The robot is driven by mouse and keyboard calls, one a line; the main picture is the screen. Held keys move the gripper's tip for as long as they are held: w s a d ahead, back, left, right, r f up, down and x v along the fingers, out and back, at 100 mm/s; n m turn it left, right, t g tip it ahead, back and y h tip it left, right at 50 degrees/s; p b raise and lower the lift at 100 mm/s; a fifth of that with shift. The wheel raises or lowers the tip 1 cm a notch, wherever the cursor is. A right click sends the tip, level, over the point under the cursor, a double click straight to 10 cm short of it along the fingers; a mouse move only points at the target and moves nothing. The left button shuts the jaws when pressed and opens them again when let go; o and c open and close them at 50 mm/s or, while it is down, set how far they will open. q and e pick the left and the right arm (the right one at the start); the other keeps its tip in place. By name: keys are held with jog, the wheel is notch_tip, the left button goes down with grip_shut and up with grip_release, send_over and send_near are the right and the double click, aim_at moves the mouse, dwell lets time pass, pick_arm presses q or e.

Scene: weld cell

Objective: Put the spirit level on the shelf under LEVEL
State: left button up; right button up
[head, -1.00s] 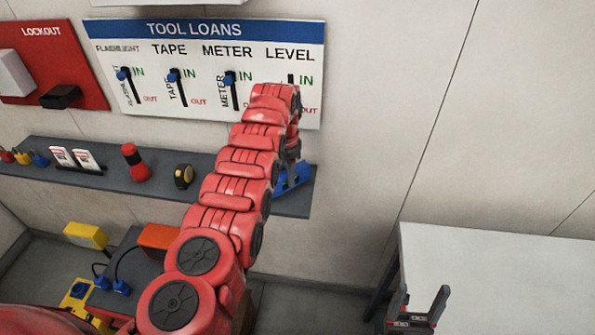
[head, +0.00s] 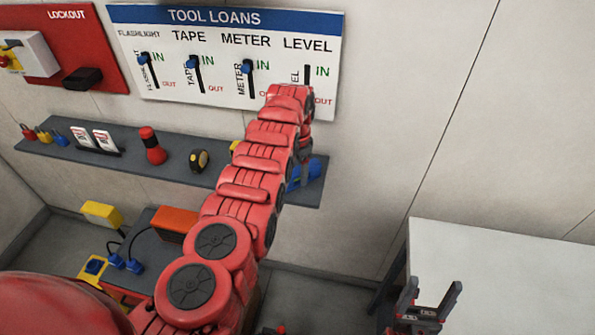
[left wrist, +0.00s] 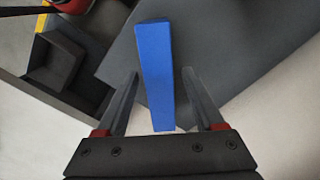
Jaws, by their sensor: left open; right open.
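The spirit level (head: 306,174) is a blue bar at the right end of the grey wall shelf (head: 318,192), below the word LEVEL (head: 308,45). My arm partly hides it in the head view. In the left wrist view the blue bar (left wrist: 155,60) lies lengthwise between the fingers of my left gripper (left wrist: 161,73), with a visible gap on each side. That gripper is open; in the head view it is mostly hidden by its own arm. My right gripper (head: 432,292) is open and empty at the bottom right, in front of the white table.
The TOOL LOANS board (head: 225,85) hangs above the shelf. A red-and-black flashlight (head: 152,146) and a tape measure (head: 199,160) stand further left on the shelf. A white table (head: 500,270) is at the right, its visible top clear. The wall between is bare.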

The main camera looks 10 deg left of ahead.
aim_at(297, 170)
pick_arm(q)
jog(key=shift+r, duration=0.55)
notch_tip(297, 170, up, 8)
jog(key=b, duration=0.3)
jog(key=shift+a+r+b, duration=0.1)
jog(key=shift+b, duration=0.25)
notch_tip(297, 170, up, 3)
jog(key=shift+s+f+p, duration=0.15)
jog(key=shift+p, duration=1.05)
